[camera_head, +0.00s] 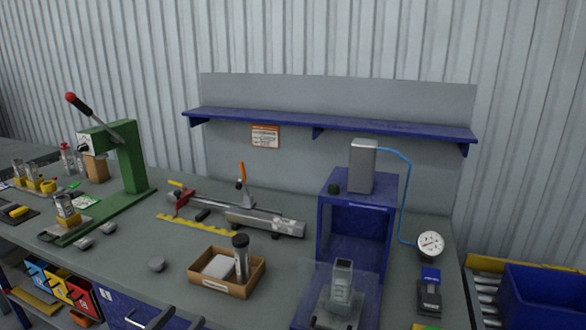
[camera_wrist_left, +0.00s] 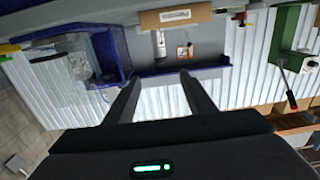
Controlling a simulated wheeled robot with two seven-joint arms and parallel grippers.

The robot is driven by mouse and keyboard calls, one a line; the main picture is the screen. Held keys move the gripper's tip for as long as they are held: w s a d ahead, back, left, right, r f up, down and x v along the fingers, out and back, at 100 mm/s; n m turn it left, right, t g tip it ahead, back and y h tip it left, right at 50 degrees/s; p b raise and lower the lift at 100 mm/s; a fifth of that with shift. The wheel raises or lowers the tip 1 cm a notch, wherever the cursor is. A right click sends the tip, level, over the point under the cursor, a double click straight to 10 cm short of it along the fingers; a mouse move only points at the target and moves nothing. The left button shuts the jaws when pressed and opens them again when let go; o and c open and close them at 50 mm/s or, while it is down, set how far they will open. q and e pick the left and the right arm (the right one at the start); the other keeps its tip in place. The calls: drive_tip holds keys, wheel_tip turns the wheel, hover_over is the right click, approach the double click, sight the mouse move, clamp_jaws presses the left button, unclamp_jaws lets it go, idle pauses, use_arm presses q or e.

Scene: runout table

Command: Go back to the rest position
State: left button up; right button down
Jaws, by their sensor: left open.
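My left gripper (camera_wrist_left: 160,92) shows in the left wrist view with its two dark fingers apart and nothing between them. Behind the fingers, that view shows the blue shelf, the pale corrugated wall and part of the bench, turned upside down. The fingers touch nothing that I can see. I cannot make out either gripper in the head view, and my right gripper is in neither view.
The grey bench (camera_head: 120,262) carries a green lever press (camera_head: 122,165), a cardboard tray (camera_head: 207,283) with parts, a clamp fixture (camera_head: 262,218) and a blue press housing (camera_head: 325,225). A blue shelf (camera_head: 290,122) runs behind. A blue bin (camera_head: 545,290) stands at right.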

use_arm(q)
drive_tip(key=w+a+f+n+g+y, duration=0.1)
drive_tip(key=a+f+g, duration=0.1)
drive_tip(key=f, duration=0.9)
drive_tip(key=w+a+f+n+g+y, duration=0.1)
drive_tip(key=a+f+y, duration=0.1)
drive_tip(key=f, duration=0.8)
drive_tip(key=s+f+g+y, duration=0.1)
drive_tip(key=s+f+g, duration=0.15)
drive_tip(key=f, duration=0.75)
drive_tip(key=s+f+g, duration=0.1)
drive_tip(key=s+f, duration=0.3)
drive_tip(key=f, duration=0.6)
drive_tip(key=s+f+g+y, duration=0.1)
drive_tip(key=s+f+g, duration=0.2)
drive_tip(key=s+f, duration=1.25)
drive_tip(key=s+d+f+g, duration=0.2)
drive_tip(key=s+f, duration=0.4)
drive_tip(key=s, duration=0.4)
drive_tip(key=s+d+f+g, duration=0.2)
drive_tip(key=s+f, duration=0.5)
drive_tip(key=s, duration=0.3)
drive_tip(key=shift+s+d+f+m, duration=0.2)
drive_tip(key=shift+d+f+m, duration=0.05)
drive_tip(key=shift+d+m, duration=0.15)
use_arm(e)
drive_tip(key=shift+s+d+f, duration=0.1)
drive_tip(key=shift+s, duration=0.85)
